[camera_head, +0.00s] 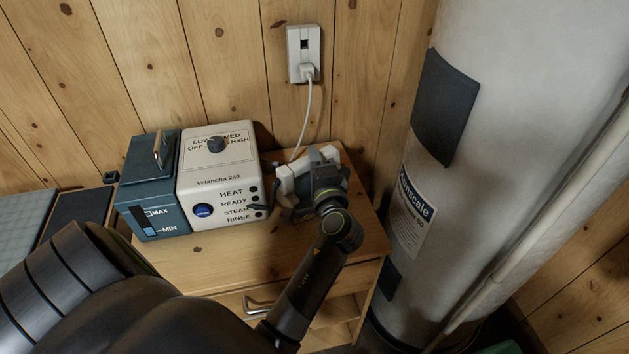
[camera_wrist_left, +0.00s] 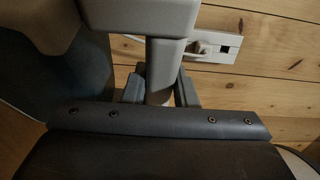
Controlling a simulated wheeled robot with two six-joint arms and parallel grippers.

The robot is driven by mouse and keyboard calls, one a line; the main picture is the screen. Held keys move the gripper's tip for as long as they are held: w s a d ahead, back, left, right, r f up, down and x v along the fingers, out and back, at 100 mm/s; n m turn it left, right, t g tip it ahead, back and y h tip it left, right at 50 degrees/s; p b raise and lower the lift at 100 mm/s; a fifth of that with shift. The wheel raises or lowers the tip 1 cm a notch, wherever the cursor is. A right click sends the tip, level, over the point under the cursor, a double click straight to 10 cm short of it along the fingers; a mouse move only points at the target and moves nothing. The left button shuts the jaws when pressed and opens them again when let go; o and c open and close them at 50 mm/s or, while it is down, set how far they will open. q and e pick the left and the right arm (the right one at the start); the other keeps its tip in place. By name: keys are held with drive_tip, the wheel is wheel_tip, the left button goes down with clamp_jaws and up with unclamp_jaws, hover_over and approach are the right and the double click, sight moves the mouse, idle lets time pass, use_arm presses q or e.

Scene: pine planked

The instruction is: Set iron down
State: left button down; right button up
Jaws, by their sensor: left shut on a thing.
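The iron (camera_head: 291,169), off-white and dark grey, is at the right part of the small wooden cabinet top, beside the steam station (camera_head: 225,165). My left gripper (camera_head: 312,180) is shut on the iron and covers much of it. I cannot tell whether the iron touches the cabinet top. My right gripper is not in view.
A blue-grey water tank (camera_head: 150,190) adjoins the station's left side. The wooden cabinet top (camera_head: 255,262) is bare in front. A white socket (camera_head: 303,50) with a plugged cord is on the plank wall. A large pale cylinder (camera_head: 490,130) stands close on the right.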

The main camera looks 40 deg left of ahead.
use_arm(q)
drive_tip(key=shift+f, duration=2.6)
drive_tip(key=shift+f+b, duration=0.15)
drive_tip(key=shift+b, duration=0.25)
drive_tip(key=c, duration=1.2)
unclamp_jaws()
drive_tip(key=shift+o, duration=0.2)
